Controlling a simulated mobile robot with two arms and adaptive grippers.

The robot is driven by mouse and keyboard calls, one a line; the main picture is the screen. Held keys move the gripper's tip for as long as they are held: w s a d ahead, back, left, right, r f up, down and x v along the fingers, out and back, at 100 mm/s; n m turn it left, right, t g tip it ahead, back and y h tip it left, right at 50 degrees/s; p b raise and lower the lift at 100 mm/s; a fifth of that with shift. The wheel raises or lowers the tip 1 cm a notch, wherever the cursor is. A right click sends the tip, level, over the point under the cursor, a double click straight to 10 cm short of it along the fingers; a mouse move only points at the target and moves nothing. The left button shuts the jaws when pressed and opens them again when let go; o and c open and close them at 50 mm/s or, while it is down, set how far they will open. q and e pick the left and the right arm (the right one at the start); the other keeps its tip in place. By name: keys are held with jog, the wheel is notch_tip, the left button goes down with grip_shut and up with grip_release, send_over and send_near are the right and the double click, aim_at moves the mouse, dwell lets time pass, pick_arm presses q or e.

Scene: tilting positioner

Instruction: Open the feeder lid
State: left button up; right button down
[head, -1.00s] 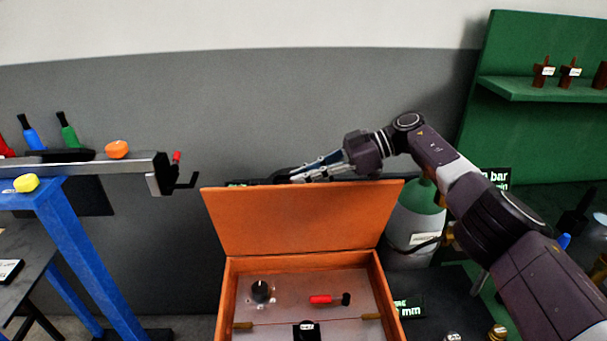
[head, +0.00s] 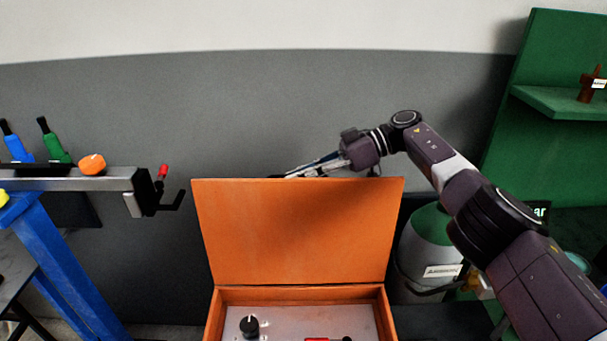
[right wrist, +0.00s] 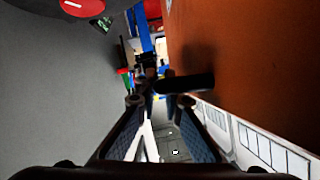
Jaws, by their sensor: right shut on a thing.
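The orange feeder lid (head: 297,235) stands raised at the back of the orange feeder box (head: 300,294), its broad inner face towards me. My right gripper (head: 287,175) is behind the lid's top edge, partly hidden by it. In the right wrist view, my right gripper (right wrist: 168,102) is shut on a dark bar-shaped handle (right wrist: 190,83) beside the lid's orange face (right wrist: 245,60). The exact contact is hard to see. My left gripper is not in view.
Inside the box are a black knob (head: 250,325) and a red-handled item (head: 318,339), cut by the lower edge. A blue-legged stand (head: 60,265) with a metal beam is at left. A grey-green cylinder (head: 425,250) and green shelf (head: 560,100) are at right.

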jog(key=shift+f, duration=0.25)
jog(key=c, duration=2.3)
grip_release()
jog(key=shift+w, duration=0.1)
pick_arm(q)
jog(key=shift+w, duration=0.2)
pick_arm(e)
jog(key=shift+w+r, duration=0.1)
notch_tip(320, 180, up, 10)
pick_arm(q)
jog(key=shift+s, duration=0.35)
